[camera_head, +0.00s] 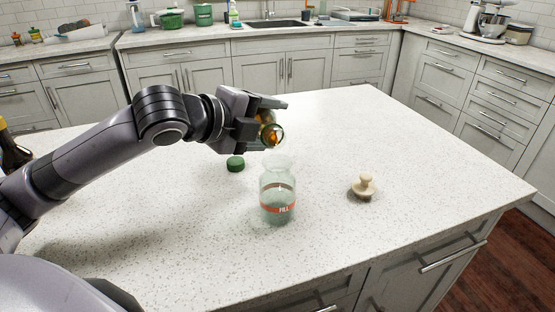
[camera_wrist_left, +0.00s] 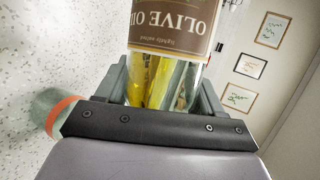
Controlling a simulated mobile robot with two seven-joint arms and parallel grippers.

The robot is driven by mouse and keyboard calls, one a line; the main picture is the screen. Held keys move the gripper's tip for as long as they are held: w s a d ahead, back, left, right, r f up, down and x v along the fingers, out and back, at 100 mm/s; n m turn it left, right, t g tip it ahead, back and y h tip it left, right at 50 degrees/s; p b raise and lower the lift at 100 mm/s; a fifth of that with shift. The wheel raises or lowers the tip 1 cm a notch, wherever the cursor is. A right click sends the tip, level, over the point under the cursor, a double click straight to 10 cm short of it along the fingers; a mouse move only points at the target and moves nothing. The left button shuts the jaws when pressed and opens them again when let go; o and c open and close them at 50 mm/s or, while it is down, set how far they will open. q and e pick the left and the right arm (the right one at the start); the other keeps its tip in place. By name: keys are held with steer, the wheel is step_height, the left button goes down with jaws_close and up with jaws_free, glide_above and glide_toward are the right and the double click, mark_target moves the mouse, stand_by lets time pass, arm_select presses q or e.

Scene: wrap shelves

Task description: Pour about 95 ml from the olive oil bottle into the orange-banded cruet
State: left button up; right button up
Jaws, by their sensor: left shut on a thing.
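The olive oil bottle (camera_head: 270,134) is in my left gripper (camera_head: 266,118), held above the counter and tipped well over. Its brown label reads upside down in the left wrist view (camera_wrist_left: 172,30), with yellow oil behind the glass near the jaws. My left gripper is shut around it. The orange-banded cruet (camera_head: 278,190) stands upright on the counter, just below and in front of the bottle. Part of the cruet shows at the left of the left wrist view (camera_wrist_left: 48,112). I cannot make out a stream or the level in the cruet. My right gripper is not in view.
A dark green cap (camera_head: 235,163) lies on the counter behind and left of the cruet. A dark bottle (camera_head: 4,142) is cut off at the left edge. The counter (camera_head: 430,190) is bare to the right.

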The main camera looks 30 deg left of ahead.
arm_select(q)
steer(key=shift+r, duration=0.35)
stand_by(0.3)
steer(key=shift+w+a+m, duration=0.1)
steer(key=shift+a+m, duration=0.05)
steer(key=shift+m, duration=0.15)
stand_by(0.6)
steer(key=shift+r+m+t+y+p, duration=0.3)
steer(key=shift+r+t+p, duration=0.05)
steer(key=shift+t+p, duration=0.15)
stand_by(4.0)
step_height(320, 180, down, 2)
steer(key=shift+f+n+g+h+b, duration=0.1)
steer(key=shift+n+g+h+b, duration=0.4)
steer(key=shift+n+b, duration=0.45)
steer(key=shift+f, duration=0.15)
steer(key=shift+g, duration=0.3)
